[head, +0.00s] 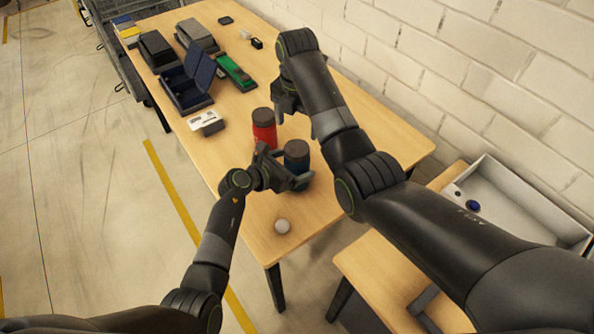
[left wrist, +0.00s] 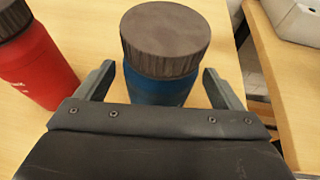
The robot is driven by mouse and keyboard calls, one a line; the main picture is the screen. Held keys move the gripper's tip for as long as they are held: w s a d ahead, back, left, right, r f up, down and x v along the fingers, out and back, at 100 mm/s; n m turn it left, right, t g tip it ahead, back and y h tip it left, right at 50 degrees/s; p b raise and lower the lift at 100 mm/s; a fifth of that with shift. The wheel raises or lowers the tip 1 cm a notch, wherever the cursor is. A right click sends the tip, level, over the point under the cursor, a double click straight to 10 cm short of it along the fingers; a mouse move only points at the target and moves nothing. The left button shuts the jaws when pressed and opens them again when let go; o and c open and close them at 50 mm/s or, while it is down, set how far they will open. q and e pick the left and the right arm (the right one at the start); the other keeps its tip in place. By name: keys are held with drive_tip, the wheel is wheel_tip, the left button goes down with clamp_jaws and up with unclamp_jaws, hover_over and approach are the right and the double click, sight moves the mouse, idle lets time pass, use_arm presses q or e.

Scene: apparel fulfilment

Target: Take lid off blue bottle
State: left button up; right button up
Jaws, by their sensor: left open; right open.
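The blue bottle (left wrist: 165,88) stands upright on the table, with its dark grey lid (left wrist: 165,38) on top. In the head view the lid (head: 297,149) shows beside my left gripper (head: 291,178). That gripper is open, with its fingers on either side of the bottle below the lid; I cannot tell whether they touch it. In the left wrist view the gripper (left wrist: 165,88) has the bottle between its fingers. My right gripper (head: 287,110) is open and empty, above the table beyond the bottles.
A red bottle (head: 264,131) with a dark lid stands close to the blue one. A white box (head: 206,123), an open dark blue case (head: 187,88) and a green item (head: 235,72) lie further back. A white tray (head: 530,205) is at right.

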use_arm(q)
drive_tip(key=shift+x, duration=1.05)
drive_tip(key=shift+c, duration=0.4)
